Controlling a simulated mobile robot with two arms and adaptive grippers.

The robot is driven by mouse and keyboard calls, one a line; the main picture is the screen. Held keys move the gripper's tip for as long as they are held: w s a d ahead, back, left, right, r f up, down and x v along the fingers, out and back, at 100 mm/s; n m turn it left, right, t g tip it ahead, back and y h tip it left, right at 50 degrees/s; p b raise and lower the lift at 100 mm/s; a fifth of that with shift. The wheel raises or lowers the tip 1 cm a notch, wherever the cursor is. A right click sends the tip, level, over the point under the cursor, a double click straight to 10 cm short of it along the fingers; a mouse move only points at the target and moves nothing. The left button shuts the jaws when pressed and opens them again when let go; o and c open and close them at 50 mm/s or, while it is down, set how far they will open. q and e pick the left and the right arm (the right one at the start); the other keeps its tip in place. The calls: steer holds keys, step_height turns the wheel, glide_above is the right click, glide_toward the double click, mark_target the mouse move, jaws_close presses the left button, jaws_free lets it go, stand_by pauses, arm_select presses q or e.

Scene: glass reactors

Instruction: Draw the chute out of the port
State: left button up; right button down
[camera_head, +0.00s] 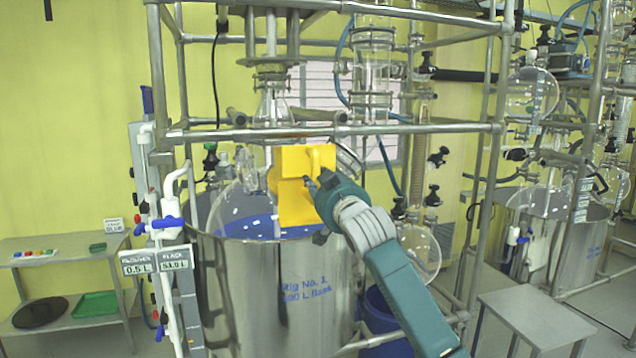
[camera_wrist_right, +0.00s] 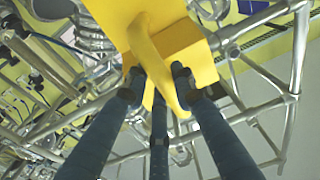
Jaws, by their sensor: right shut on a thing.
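The yellow chute (camera_head: 293,188) stands over the steel bath of the near rig, beside the glass flask (camera_head: 243,205). Its lower end is near the flask's upper right side; the port itself is hidden behind it, so I cannot tell whether the chute is still in it. My right gripper (camera_head: 314,187) reaches in from the lower right and is shut on the chute's handle. In the right wrist view the fingers (camera_wrist_right: 158,88) close around the yellow handle (camera_wrist_right: 152,58) from both sides. My left gripper is not in view.
Steel frame bars (camera_head: 330,131) cross just above and in front of the chute. The steel bath (camera_head: 275,290) stands below. Valves with blue handles (camera_head: 165,222) are at left. A grey stool (camera_head: 535,318) is at lower right, and a shelf (camera_head: 65,257) at far left.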

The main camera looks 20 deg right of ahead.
mark_target(319, 161)
steer(key=shift+s+r, duration=0.25)
steer(key=shift+r, duration=0.1)
stand_by(0.6)
steer(key=shift+s+d+r, duration=0.1)
steer(key=shift+s+r, duration=1.65)
steer(key=shift+s, duration=0.25)
steer(key=shift+s+r, duration=0.1)
steer(key=shift+s, duration=0.05)
steer(key=s+r, duration=0.2)
steer(key=s, duration=1)
steer(key=shift+s+d, duration=0.2)
steer(key=shift+d, duration=0.05)
stand_by(0.6)
steer(key=shift+f, duration=0.15)
